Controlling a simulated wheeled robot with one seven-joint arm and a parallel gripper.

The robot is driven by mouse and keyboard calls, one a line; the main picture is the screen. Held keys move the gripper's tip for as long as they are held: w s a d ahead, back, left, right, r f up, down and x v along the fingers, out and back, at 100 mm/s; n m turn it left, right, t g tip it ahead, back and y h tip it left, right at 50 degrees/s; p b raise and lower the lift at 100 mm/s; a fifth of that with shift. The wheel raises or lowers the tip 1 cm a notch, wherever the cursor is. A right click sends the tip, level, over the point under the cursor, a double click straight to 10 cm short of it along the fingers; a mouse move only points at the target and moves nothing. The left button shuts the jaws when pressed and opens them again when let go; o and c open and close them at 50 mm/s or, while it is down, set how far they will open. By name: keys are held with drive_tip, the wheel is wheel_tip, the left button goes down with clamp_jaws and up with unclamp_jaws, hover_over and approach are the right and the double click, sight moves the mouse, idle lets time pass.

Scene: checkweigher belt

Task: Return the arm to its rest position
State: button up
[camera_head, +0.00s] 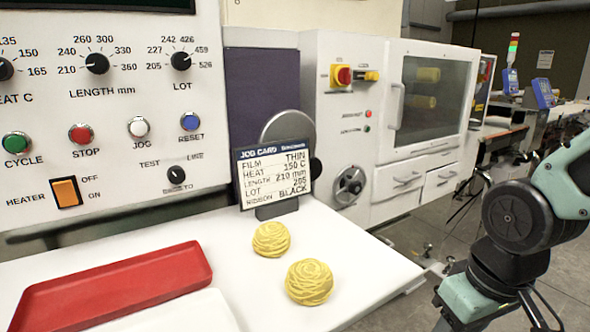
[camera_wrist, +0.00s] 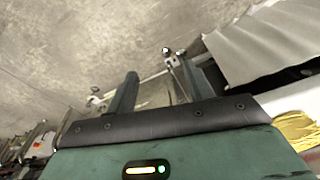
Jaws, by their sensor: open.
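My arm (camera_head: 520,215) shows at the right edge of the head view, folded, beside the white table and clear of it. My gripper (camera_wrist: 158,78) shows in the wrist view with its two fingers apart and nothing between them. Beyond the fingers is grey floor. In the head view I cannot make out the fingertips.
The white table (camera_head: 375,270) holds two yellow pasta nests (camera_head: 309,282) (camera_head: 271,239), a red tray (camera_head: 110,288) and a job card (camera_head: 274,175). Behind stands a control panel (camera_head: 110,120) with knobs and buttons, and a white machine (camera_head: 345,120). Floor is open between table and arm.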

drive_tip(key=s+a+f+n+g+b, duration=0.2)
drive_tip(key=s+a+f+n+b, duration=0.25)
drive_tip(key=s+a, duration=0.45)
wheel_tip(320, 180, up, 16)
drive_tip(key=p, duration=1.5)
drive_tip(key=shift+d+p, duration=0.2)
drive_tip(key=shift+p, duration=0.2)
drive_tip(key=shift+s+r, duration=0.1)
